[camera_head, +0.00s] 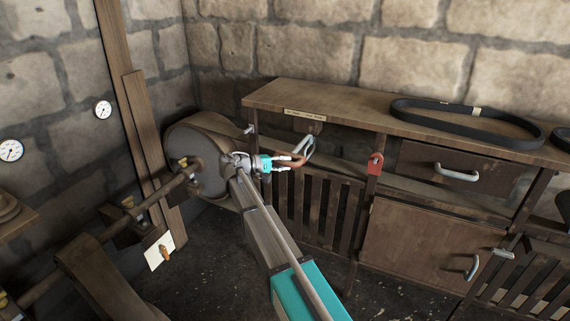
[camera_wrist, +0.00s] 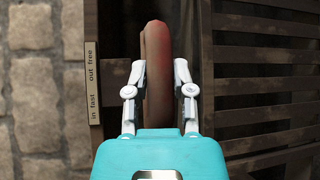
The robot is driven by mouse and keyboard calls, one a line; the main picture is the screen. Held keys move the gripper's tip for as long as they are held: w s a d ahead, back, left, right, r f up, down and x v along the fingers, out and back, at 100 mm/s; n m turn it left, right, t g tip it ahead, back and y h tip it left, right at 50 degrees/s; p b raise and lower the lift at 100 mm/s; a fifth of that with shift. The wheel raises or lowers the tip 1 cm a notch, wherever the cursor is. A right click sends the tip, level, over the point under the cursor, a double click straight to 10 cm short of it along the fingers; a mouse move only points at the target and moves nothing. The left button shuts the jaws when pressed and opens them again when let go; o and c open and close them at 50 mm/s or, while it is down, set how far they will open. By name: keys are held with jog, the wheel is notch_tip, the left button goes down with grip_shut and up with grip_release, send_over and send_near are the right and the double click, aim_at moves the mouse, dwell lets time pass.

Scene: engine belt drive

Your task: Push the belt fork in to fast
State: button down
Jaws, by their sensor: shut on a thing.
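The belt fork's reddish-brown handle (camera_wrist: 157,75) stands between my gripper's two fingers in the wrist view. My gripper (camera_wrist: 160,78) is shut on it, one pale finger on each side. In the head view my gripper (camera_head: 283,162) reaches to the bench front, and the brown handle (camera_head: 298,160) shows just past its teal body. A small label (camera_wrist: 94,83) left of the handle reads "out free" and "in fast"; it is also on the bench's front edge in the head view (camera_head: 305,115). The fork's far end is hidden.
A bench (camera_head: 350,115) with slatted front runs along the stone wall. A black belt (camera_head: 465,120) lies on its top. A red padlock (camera_head: 375,164) hangs on a post right of my gripper. A large pulley (camera_head: 195,160) on a shaft stands at the left.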

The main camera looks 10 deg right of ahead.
jog(key=w+d, duration=0.5)
jog(key=w, duration=0.3)
jog(key=shift+d, duration=0.4)
jog(key=shift+c, duration=2.3)
grip_release()
jog(key=shift+w, duration=0.1)
jog(key=shift+s+a, duration=0.1)
jog(key=shift+s, duration=0.15)
